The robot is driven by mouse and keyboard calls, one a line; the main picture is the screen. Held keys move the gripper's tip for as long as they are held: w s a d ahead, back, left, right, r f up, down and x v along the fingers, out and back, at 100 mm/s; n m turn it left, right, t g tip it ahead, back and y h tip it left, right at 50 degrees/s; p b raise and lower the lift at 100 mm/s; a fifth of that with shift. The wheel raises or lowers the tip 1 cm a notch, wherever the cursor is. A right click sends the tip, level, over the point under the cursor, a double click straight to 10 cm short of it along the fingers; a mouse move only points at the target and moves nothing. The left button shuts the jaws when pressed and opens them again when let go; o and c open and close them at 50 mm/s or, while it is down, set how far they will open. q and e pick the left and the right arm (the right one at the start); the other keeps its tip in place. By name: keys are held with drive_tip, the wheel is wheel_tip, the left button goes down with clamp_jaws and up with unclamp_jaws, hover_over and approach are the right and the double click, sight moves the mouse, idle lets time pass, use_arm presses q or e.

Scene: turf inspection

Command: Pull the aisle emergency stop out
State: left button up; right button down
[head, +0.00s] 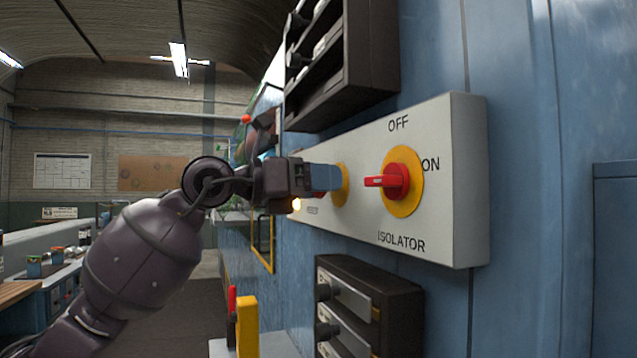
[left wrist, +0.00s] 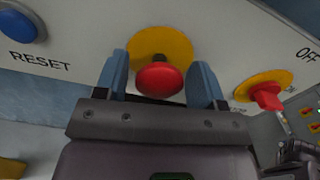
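The emergency stop is a red mushroom button on a yellow disc. In the left wrist view the red button (left wrist: 160,80) sits between the two blue fingers of my left gripper (left wrist: 161,64). The fingers are apart, one on each side of the button, with a narrow gap at the left finger; contact at the right finger cannot be told. In the head view my left gripper (head: 328,177) reaches the grey panel from the left and hides most of the button; part of the yellow disc (head: 342,186) shows behind it.
On the same panel (head: 455,215), a red isolator knob (head: 395,181) on a yellow disc stands close to the right. A blue reset button (left wrist: 22,24) is at the left in the wrist view. Dark racks (head: 365,50) and (head: 385,300) jut out above and below the panel.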

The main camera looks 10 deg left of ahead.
use_arm(q)
drive_tip(key=c, duration=1.1)
drive_tip(key=shift+o, duration=0.2)
drive_tip(key=shift+p+v, duration=0.4)
drive_tip(key=shift+v, duration=0.4)
drive_tip(key=o, duration=1.3)
drive_tip(key=shift+s+a, duration=0.1)
drive_tip(key=shift+a, duration=0.1)
drive_tip(key=shift+d, duration=0.1)
drive_tip(key=v, duration=1)
drive_tip(key=shift+s+a+b, duration=0.25)
drive_tip(key=shift+a+b, duration=0.05)
drive_tip(key=shift+b, duration=0.1)
